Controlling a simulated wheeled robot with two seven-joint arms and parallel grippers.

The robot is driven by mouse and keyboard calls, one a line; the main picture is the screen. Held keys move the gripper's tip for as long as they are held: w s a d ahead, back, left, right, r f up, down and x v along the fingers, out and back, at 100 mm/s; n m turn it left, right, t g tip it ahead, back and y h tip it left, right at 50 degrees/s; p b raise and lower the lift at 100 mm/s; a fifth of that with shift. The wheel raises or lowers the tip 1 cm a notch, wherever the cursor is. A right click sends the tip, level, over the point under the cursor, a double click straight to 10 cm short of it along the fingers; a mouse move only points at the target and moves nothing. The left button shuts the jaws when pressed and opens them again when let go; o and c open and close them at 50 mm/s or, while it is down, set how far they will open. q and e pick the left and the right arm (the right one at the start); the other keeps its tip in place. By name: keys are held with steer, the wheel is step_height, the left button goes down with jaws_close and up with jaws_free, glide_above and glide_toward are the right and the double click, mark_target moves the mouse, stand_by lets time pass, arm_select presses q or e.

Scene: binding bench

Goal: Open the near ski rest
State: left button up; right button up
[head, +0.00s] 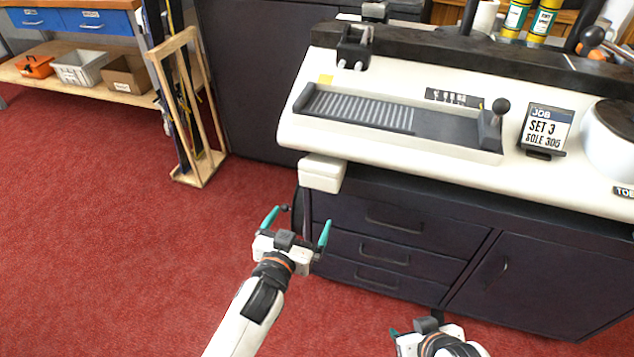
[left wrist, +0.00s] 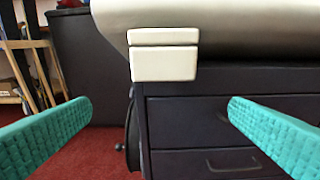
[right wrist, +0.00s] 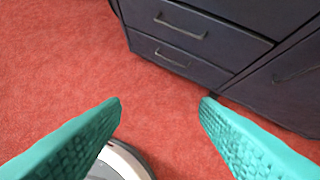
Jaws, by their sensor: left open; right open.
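A white two-part block (head: 322,172), which looks like the near ski rest, juts out at the bench's front left corner. A thin horizontal seam shows between its upper and lower parts in the left wrist view (left wrist: 164,55), with the two parts close together. My left gripper (head: 298,223) is open and empty, in front of and below the block, not touching it. In its wrist view the block stands beyond and above the fingertips. My right gripper (head: 420,325) is open and empty, low by the cabinet front; its wrist view shows floor between the fingers.
The bench (head: 400,165) carries a ridged tray (head: 360,107), a lever with a ball knob (head: 501,107) and a job sign (head: 546,128). Dark drawers (head: 395,222) stand below. A wooden ski rack (head: 200,175) is at left. The red floor (head: 110,240) at left is clear.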

arm_select(q)
steer(key=t+b, duration=0.1)
steer(key=t, duration=0.1)
glide_toward(318, 171)
steer(key=shift+h, duration=0.4)
steer(key=b+x, duration=0.1)
steer(key=x, duration=0.4)
steer(key=b+x, duration=0.1)
steer(key=x, duration=0.4)
steer(key=shift+w+a+f, duration=0.1)
steer(key=shift+w+a, duration=0.05)
steer(key=shift+a, duration=0.05)
steer(key=shift+w+d, duration=0.15)
steer(key=shift+w, duration=0.3)
arm_select(e)
steer(key=w+a+r+t+y, duration=0.2)
steer(key=w+a+r+t, duration=0.1)
steer(key=w+r+t, duration=0.4)
step_height(318, 171, up, 3)
steer(key=shift+w+r, duration=0.1)
steer(key=shift+w, duration=0.05)
